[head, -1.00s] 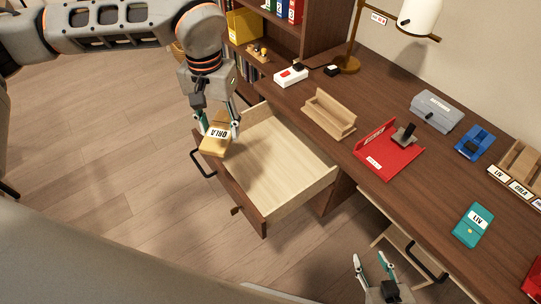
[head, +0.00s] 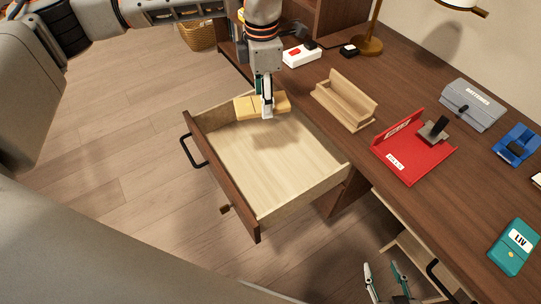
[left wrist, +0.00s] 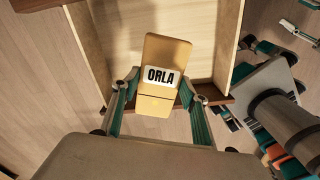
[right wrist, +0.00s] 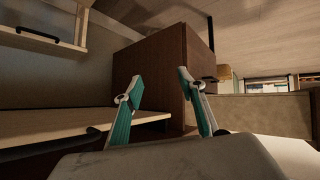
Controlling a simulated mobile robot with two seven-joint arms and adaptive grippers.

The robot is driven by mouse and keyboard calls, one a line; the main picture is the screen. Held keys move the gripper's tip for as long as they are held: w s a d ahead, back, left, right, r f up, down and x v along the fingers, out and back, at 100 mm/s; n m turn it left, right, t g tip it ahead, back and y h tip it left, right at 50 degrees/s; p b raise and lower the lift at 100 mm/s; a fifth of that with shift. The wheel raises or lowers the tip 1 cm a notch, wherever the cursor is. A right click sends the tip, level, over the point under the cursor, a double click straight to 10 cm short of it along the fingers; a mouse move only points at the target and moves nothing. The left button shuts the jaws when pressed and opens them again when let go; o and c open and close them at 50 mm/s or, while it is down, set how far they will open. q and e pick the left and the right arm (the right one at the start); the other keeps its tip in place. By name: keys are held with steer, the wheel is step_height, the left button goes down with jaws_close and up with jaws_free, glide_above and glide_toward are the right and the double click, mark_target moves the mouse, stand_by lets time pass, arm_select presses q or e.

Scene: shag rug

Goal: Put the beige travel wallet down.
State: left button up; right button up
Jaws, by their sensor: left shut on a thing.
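The beige travel wallet (head: 246,107) is held in my left gripper (head: 267,110), over the far end of the open drawer (head: 205,160). In the left wrist view the wallet (left wrist: 162,55) shows a white ORLA label between the two fingers (left wrist: 158,98), with the pale drawer floor beyond it. A shadow lies on the drawer floor below the wallet; the drawer is otherwise empty. My right gripper (head: 388,272) is open and empty at the bottom of the head view, near a second open drawer (head: 400,240). Its fingers also stand apart in the right wrist view (right wrist: 157,85).
On the desk (head: 320,75) are a wooden holder (head: 345,100), a red tray (head: 412,165) with a stamp-like item, a grey box (head: 472,103), a blue item (head: 516,146) and a teal LIV wallet (head: 513,247). A wicker basket (head: 197,36) stands on the floor behind.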

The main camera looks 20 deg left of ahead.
arm_select(q)
steer(key=shift+w+d+f+n, duration=0.15)
steer(key=shift+w+f+n, duration=0.05)
steer(key=shift+f+n, duration=0.25)
steer(key=shift+w+d+f+n, duration=0.1)
steer(key=shift+w+f+n, duration=0.05)
steer(key=shift+f+n, duration=0.3)
steer(key=shift+w+d+f+n+b, duration=0.25)
steer(key=shift+n+b, duration=0.2)
steer(key=shift+n, duration=0.35)
steer(key=shift+w+f, duration=0.1)
steer(key=shift+f, duration=0.15)
step_height(320, 180, down, 5)
steer(key=b, duration=0.3)
glide_above(269, 155)
step_height(269, 155, down, 8)
steer(key=shift+d+f, duration=0.1)
steer(key=shift+f, duration=0.45)
step_height(269, 155, down, 5)
steer(key=shift+f+b, duration=0.15)
steer(key=shift+b, duration=0.8)
steer(key=shift+f, duration=0.2)
steer(key=shift+r, duration=0.2)
steer(key=shift+f, duration=0.1)
arm_select(e)
steer(key=shift+w+a+f, duration=0.3)
steer(key=shift+a+f, duration=0.35)
steer(key=shift+a, duration=0.25)
